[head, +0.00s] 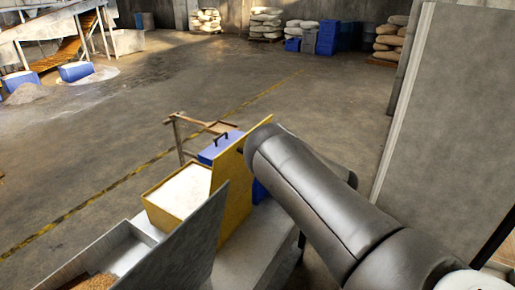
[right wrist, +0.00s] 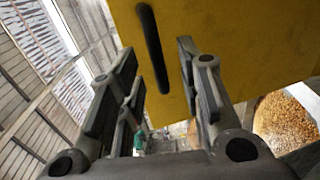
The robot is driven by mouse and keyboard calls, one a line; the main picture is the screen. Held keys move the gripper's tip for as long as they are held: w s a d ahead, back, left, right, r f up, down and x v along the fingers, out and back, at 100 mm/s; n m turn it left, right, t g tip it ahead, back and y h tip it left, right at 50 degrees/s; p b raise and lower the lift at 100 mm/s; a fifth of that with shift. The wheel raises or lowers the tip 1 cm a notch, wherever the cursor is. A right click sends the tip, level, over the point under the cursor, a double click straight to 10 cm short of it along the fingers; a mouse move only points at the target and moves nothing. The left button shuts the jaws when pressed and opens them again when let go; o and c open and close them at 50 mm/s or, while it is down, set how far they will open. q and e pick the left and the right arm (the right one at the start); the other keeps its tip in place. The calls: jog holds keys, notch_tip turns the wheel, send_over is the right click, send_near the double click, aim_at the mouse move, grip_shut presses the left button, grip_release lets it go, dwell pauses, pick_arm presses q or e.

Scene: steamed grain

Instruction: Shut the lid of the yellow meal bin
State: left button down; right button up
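The yellow meal bin (head: 152,203) holds white meal and stands open at the lower middle of the head view. Its yellow lid (head: 236,192) stands up steeply along the bin's right side. My right arm reaches in from the right to behind the lid, which hides its gripper in the head view. In the right wrist view the lid (right wrist: 240,45) fills the top, with a black bar handle (right wrist: 149,40) on it. My right gripper (right wrist: 158,62) is open, with the handle between its fingers in the picture; contact cannot be told. My left gripper is not in view.
A grey metal bin with a raised grey lid (head: 190,245) stands in front of the yellow bin. A blue bin (head: 215,147) and a wooden stand (head: 180,140) are behind it. A grey panel (head: 450,110) stands at right. The floor left of the bins is clear.

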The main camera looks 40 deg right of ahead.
jog(key=shift+p+x, duration=0.7)
jog(key=shift+x, duration=1.35)
jog(key=shift+r, duration=0.15)
jog(key=shift+c, duration=0.4)
grip_shut()
